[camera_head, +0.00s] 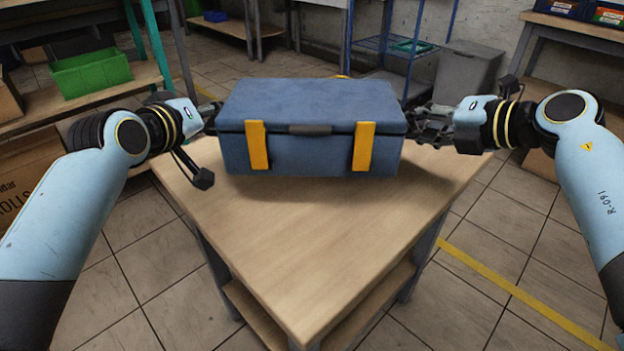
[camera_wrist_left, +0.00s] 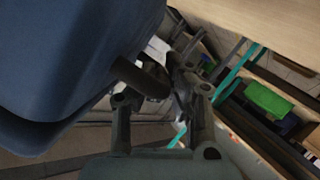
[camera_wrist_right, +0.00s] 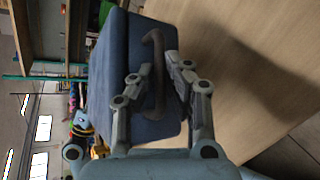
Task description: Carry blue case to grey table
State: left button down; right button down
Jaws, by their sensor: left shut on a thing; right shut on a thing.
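The blue case (camera_head: 310,115), with two yellow latches and a dark front handle, is closed and level over a wooden-topped table (camera_head: 300,240). A shadow lies under it; I cannot tell whether its bottom touches the top. My left gripper (camera_head: 212,118) is at its left end, shut on a dark side handle (camera_wrist_left: 140,76) in the left wrist view. My right gripper (camera_head: 425,125) is at its right end, shut on the other side handle (camera_wrist_right: 157,75) in the right wrist view. I cannot tell which table is the grey one.
A shelf with a green bin (camera_head: 90,75) stands at the left. A blue rack (camera_head: 395,50) and a grey bin (camera_head: 468,75) stand behind. Another table (camera_head: 575,25) is at the back right. Tiled floor with a yellow line (camera_head: 520,290) is clear at the right.

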jog(key=shift+d+f, duration=0.1)
